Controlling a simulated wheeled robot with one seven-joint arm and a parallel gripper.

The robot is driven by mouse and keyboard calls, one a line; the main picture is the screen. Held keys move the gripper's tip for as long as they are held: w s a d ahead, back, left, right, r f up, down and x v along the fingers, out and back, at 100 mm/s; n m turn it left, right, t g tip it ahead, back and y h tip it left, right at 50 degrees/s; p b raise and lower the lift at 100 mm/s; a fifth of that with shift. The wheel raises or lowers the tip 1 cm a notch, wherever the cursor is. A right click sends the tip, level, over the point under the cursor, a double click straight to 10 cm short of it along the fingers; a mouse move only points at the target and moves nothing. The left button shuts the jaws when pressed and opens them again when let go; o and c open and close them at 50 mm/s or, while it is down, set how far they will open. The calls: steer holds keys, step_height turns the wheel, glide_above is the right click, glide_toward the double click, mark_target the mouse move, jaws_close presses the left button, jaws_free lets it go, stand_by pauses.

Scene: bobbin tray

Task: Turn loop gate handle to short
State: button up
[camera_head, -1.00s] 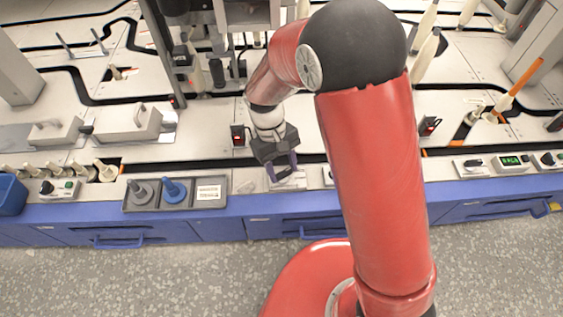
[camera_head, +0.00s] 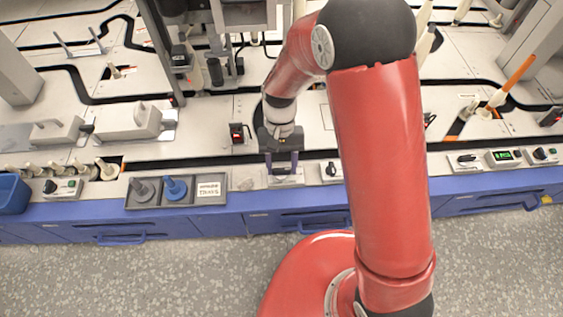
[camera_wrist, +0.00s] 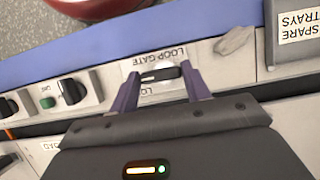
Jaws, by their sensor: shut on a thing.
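The loop gate handle (camera_wrist: 158,75) is a dark bar on a light round base, on a panel marked LOOP GATE in the wrist view. It lies crosswise, from one finger toward the other. In the head view my gripper (camera_head: 282,177) points down at a small pale panel (camera_head: 286,183) on the bench's front edge. The handle cannot be made out there.
A black knob (camera_head: 331,170) sits just right of my gripper. A grey tray (camera_head: 147,204) with a grey and a blue bobbin stands to the left. A small black box with a red light (camera_head: 237,133) stands behind. The blue bench front (camera_head: 270,212) runs below.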

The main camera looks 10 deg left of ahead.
stand_by(0.3)
steer(key=o, duration=1)
steer(key=p+v, duration=0.1)
steer(key=v, duration=0.6)
steer(key=shift+w+r, duration=0.2)
steer(key=shift+r, duration=0.15)
